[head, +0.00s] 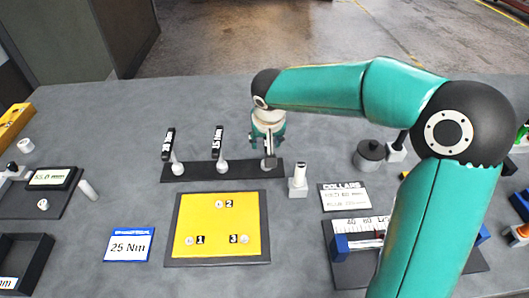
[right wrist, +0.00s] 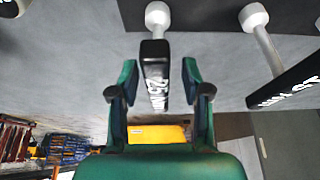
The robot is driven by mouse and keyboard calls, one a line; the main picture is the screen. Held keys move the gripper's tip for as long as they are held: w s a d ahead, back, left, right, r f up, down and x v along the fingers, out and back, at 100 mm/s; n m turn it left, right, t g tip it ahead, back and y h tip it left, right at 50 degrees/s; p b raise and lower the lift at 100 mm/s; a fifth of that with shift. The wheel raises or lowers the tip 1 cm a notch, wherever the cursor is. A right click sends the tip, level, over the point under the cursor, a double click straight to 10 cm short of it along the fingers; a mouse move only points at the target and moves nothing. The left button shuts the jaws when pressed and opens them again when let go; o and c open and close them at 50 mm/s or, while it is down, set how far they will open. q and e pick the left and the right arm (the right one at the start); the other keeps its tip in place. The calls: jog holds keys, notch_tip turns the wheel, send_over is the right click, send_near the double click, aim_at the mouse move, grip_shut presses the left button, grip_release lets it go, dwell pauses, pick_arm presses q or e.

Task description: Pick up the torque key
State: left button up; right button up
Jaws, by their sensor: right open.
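Torque keys with black labelled handles and grey round ends stand along a dark strip in the head view. The left key (head: 168,145) has a label I cannot read surely; the middle key (head: 219,143) seems to read 15 Nm. My right gripper (head: 268,140) is over the third key, hiding most of it. In the right wrist view, a key marked 25 Nm (right wrist: 155,75) lies between the open fingers of my right gripper (right wrist: 159,66), with gaps visible at both sides. Another key (right wrist: 287,82) is to the right there. My left gripper is out of view.
A blue-edged card (head: 129,245) reads 25 Nm. A yellow plate (head: 217,247) with numbered spots lies in front of the dark key strip (head: 195,172). A small grey post (head: 298,182) stands close to the strip's right end.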

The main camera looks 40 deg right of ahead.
jog(key=shift+c, duration=0.2)
grip_shut()
jog(key=shift+r, duration=0.1)
